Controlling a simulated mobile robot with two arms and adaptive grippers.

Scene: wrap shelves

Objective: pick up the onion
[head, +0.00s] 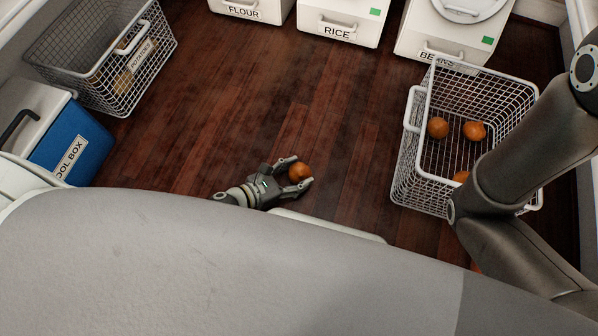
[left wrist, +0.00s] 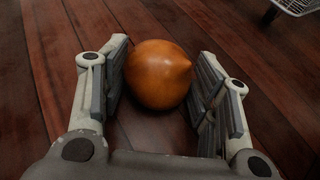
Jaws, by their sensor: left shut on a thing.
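The onion (head: 299,172) is round and orange-brown, low over the dark wooden floor near my base in the head view. My left gripper (head: 300,170) is shut on it, with one finger on each side. In the left wrist view the onion (left wrist: 158,75) sits between the two finger pads, its pointed tip toward the right. Whether it still touches the floor I cannot tell. My right arm comes in at the right, and its gripper is out of view.
A white wire basket (head: 406,165) with several similar onions stands at the right, partly behind my right arm. A potato basket (head: 88,82) and a blue box (head: 72,143) stand at the left. Flour, rice and beans bins line the back. The middle floor is clear.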

